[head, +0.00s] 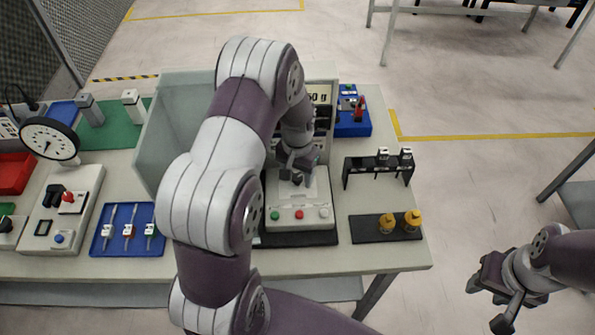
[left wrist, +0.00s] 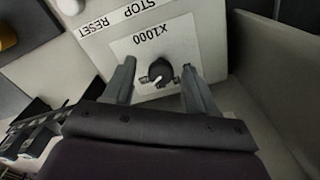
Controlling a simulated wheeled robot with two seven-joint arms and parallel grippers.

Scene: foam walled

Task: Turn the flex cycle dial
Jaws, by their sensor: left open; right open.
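The flex cycle dial (left wrist: 160,72) is a small black knob with a white pointer, on a pale plate marked X1000, in the left wrist view. It sits on a light grey control box (head: 301,200), and in the head view my gripper mostly covers it. My left gripper (head: 296,166) is open and points down over the box. In the left wrist view, its two fingers (left wrist: 158,66) stand on either side of the dial, with gaps showing between them and the knob. My right gripper (head: 488,303) is open and empty, off the table at the lower right.
The box front carries a green, a red (head: 299,214) and a white button. A clear-walled enclosure (head: 176,110) stands left of the box. A black rack (head: 378,165) and a dark mat with yellow-topped items (head: 387,223) are at right. A blue tray (head: 128,230) lies at left.

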